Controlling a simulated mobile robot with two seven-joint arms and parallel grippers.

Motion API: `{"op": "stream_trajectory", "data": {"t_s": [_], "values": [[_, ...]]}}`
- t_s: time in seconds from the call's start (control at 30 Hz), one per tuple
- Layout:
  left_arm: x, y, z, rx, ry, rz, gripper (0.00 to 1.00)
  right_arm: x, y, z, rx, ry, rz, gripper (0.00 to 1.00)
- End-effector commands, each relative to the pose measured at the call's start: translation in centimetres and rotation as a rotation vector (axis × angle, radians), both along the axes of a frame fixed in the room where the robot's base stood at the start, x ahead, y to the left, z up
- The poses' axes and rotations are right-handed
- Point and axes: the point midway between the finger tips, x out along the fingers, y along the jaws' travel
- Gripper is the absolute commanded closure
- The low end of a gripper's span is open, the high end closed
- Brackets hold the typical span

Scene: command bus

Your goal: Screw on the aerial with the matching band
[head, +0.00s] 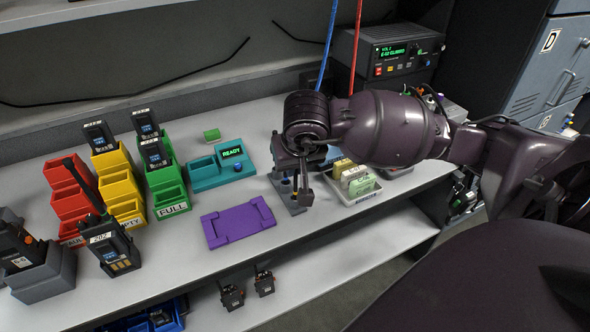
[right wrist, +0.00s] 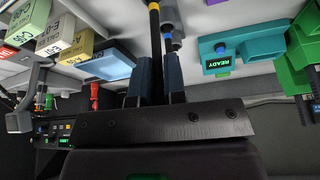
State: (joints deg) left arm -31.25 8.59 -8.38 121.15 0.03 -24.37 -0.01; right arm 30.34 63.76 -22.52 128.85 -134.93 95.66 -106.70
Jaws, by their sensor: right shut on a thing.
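My right gripper (right wrist: 160,82) is shut on a thin black aerial with a yellow band (right wrist: 154,8), seen between its fingers in the right wrist view. In the head view the right gripper (head: 303,185) is over a grey-blue aerial rack (head: 283,196); I cannot tell whether the aerial is clear of it. A radio (head: 14,244) with an orange mark stands in a grey holder (head: 45,278) at the far left; its aerial socket is not clear. Radio 202 (head: 110,250) stands beside it with a black aerial. My left gripper is not in view.
Red (head: 72,205), yellow (head: 122,190) and green (head: 166,185) bins stand at the back left, some holding radios. A teal READY unit (head: 222,165), a purple mat (head: 240,222) and a tray of boxes (head: 352,190) share the bench. The front middle is clear.

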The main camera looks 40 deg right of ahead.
Motion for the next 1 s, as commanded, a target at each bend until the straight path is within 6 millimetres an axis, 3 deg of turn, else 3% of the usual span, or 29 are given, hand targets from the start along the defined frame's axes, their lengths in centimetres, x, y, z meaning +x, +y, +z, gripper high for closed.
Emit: {"op": "stream_trajectory", "data": {"t_s": [0.27,0.7,1.0], "values": [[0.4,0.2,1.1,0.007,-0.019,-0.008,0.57,0.1,-0.1,4.4,-0.002,-0.010,0.001,1.00],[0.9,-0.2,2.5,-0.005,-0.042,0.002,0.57,0.0,0.0,15.3,-0.002,-0.008,-0.001,1.00],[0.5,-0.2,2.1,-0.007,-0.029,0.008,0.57,0.0,0.0,19.2,0.000,-0.003,0.000,1.00]]}}
